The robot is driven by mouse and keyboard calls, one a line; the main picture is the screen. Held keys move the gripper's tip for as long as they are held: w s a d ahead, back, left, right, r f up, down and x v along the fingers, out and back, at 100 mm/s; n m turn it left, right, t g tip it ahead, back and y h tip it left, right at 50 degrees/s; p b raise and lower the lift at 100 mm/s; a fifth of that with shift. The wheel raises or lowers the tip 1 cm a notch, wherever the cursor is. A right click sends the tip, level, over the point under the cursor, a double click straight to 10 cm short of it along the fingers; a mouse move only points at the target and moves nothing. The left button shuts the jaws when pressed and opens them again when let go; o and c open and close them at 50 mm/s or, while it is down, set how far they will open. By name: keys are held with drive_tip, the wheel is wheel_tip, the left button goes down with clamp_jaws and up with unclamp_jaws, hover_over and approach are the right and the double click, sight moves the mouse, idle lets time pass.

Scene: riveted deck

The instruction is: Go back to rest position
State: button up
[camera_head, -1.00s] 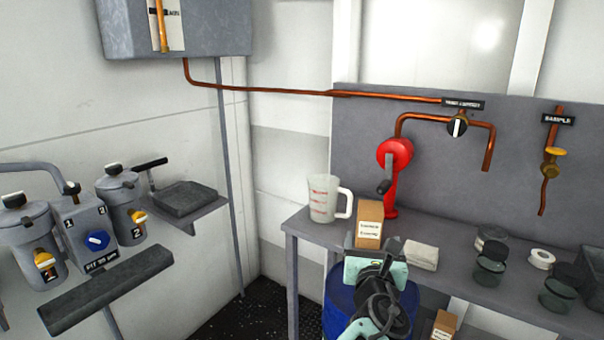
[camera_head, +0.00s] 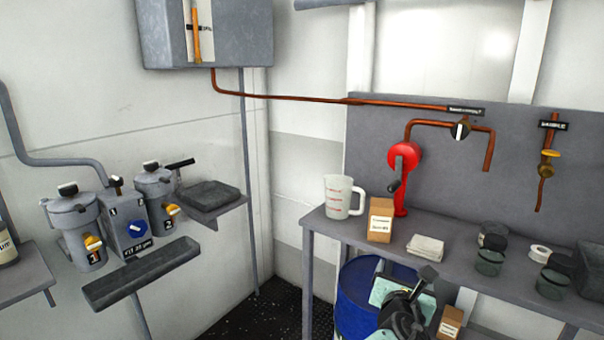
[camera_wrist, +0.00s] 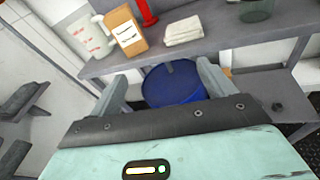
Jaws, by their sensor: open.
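My gripper (camera_wrist: 160,85) shows in the wrist view with its two grey fingers apart and nothing between them. Beyond the fingers is a blue drum (camera_wrist: 172,84) under the bench. In the head view my teal and black wrist is low at the bottom right, in front of the bench edge and the blue drum (camera_head: 356,292). The fingertips are hard to make out there. My gripper is below the bench top and apart from the things on it.
The bench (camera_head: 318,222) bears a measuring jug (camera_head: 342,197), a cardboard box (camera_head: 380,220), a folded cloth (camera_head: 426,247), a red hand pump (camera_head: 403,165) and several dark-lidded jars (camera_head: 489,263). Two filter canisters (camera_head: 78,232) and a trough (camera_head: 140,274) are at left. Dark floor (camera_head: 262,310) shows between.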

drive_tip(key=s+d+f+m+g, duration=0.4)
drive_tip(key=s+f+m+g, duration=0.5)
drive_tip(key=s+f+m, duration=0.15)
drive_tip(key=s+a+f+m+g+y+p, duration=0.1)
drive_tip(key=s+a+m+g+y, duration=0.1)
drive_tip(key=s+a+m+g, duration=0.3)
drive_tip(key=s+a+r+m+g+y, duration=0.1)
drive_tip(key=s+a+r+m+y, duration=0.25)
drive_tip(key=s+a+r, duration=0.45)
drive_tip(key=s+d+r+m, duration=0.1)
drive_tip(key=s+r, duration=0.2)
drive_tip(key=r, duration=0.4)
drive_tip(key=s+r+m+y+p, duration=0.1)
drive_tip(key=s+r, duration=0.3)
drive_tip(key=r, duration=0.4)
drive_tip(key=shift+d+m, duration=0.35)
drive_tip(key=shift+m, duration=0.25)
drive_tip(key=shift+w, duration=0.1)
